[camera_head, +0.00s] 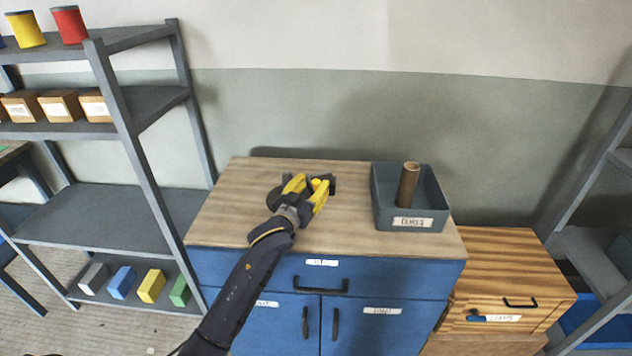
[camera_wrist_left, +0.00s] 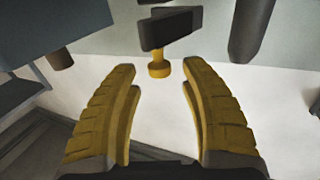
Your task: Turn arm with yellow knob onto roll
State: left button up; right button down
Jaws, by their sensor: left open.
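My left gripper (camera_head: 311,187) is open above the wooden top of the blue cabinet (camera_head: 230,230), with its yellow fingers apart. In the left wrist view, a yellow knob (camera_wrist_left: 159,69) shows between the spread fingertips (camera_wrist_left: 158,72), not gripped. The knob is joined to a dark arm piece (camera_wrist_left: 170,28). In the head view, the dark device (camera_head: 274,197) is mostly hidden behind the gripper. A dark rounded piece (camera_wrist_left: 250,28) shows at the upper right of the wrist view; I cannot tell whether it is the roll. My right gripper is not in view.
A grey bin (camera_head: 430,212) with a brown tube (camera_head: 408,184) standing in it is on the right of the cabinet top. Grey shelving (camera_head: 125,103) stands at the left. A wooden box (camera_head: 510,270) is at the right. The cabinet top's front is clear.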

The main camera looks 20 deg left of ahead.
pick_arm(q)
jog(key=shift+w+d, duration=0.15)
jog(key=shift+w, duration=0.95)
jog(key=shift+o, duration=0.4)
grip_shut()
